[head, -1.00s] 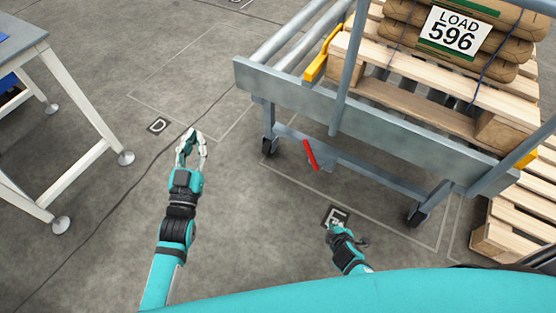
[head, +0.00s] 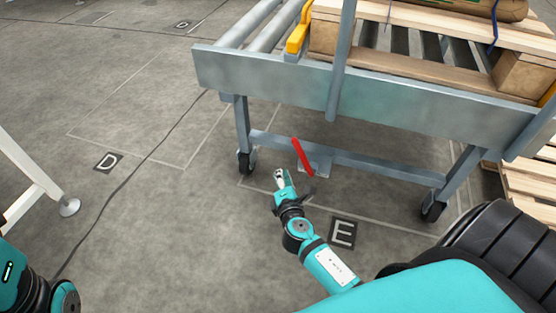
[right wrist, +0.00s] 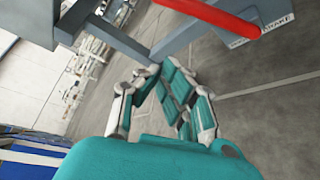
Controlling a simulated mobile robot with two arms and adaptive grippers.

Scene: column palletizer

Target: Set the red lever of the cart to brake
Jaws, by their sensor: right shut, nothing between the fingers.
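The red lever (head: 302,157) sits on a small grey plate (head: 320,166) on the lower crossbar of the cart (head: 370,95). It slants, its upper end to the left. My right gripper (head: 279,174) is shut and empty, just left of the lever's lower part and apart from it in the picture. In the right wrist view the red lever (right wrist: 212,14) crosses the top, beyond the shut fingers (right wrist: 152,74). A label there (right wrist: 275,24) seems to read BRAKE, partly cut off. My left gripper is out of view; only part of its arm shows at lower left.
The cart carries a wooden pallet (head: 420,65) with sacks and stands on black castors (head: 246,162). Its front legs flank the lever. A white table leg (head: 35,180) stands at left. Floor between marks D (head: 108,162) and E (head: 343,233) is clear.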

